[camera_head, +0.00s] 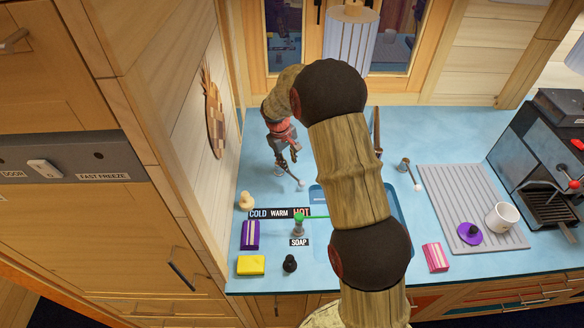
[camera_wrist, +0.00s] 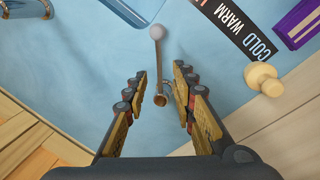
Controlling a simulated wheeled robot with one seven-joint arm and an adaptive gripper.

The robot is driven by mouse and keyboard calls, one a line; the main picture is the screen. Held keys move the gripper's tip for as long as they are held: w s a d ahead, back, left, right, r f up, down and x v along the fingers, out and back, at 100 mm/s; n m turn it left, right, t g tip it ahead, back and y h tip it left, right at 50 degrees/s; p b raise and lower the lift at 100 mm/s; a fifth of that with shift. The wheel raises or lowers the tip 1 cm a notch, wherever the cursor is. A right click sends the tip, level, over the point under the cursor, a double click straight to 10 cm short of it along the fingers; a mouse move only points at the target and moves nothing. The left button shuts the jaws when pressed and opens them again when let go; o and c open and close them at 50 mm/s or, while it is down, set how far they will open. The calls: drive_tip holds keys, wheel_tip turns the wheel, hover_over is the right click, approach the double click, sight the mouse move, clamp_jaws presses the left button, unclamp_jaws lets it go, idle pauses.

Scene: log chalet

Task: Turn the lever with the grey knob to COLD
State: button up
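The lever with the grey knob (camera_head: 301,184) stands at the back left of the blue counter. In the wrist view its pale grey knob (camera_wrist: 157,32) is at the upper middle, and its thin arm runs down to a brownish base. My gripper (camera_head: 284,157) is open over the lever's base end. In the wrist view the fingers (camera_wrist: 160,82) are on either side of the lever's lower part, with gaps visible. The COLD WARM HOT label (camera_head: 279,213) lies in front; the knob is on its HOT side. The label also shows in the wrist view (camera_wrist: 235,27).
A cream peg (camera_head: 246,201), purple box (camera_head: 250,235), yellow sponge (camera_head: 251,265) and black stopper (camera_head: 290,263) stand on the left counter. A soap dispenser (camera_head: 298,226) is near the sink (camera_head: 321,199). Another lever (camera_head: 411,174) is right. The wooden wall (camera_head: 208,105) is close left.

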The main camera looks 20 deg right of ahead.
sight(293, 177)
drive_tip(key=shift+w+d+f, duration=0.15)
drive_tip(key=shift+d+f, duration=0.15)
drive_tip(key=shift+f, duration=1.1)
drive_tip(key=shift+w+d+f, duration=0.1)
drive_tip(key=shift+d+f, duration=0.15)
drive_tip(key=shift+f, duration=1.2)
drive_tip(key=shift+w+d+f, duration=0.15)
drive_tip(key=shift+d+f, duration=0.15)
drive_tip(key=shift+f, duration=1.1)
drive_tip(key=shift+c, duration=0.8)
clamp_jaws()
drive_tip(key=shift+s, duration=0.15)
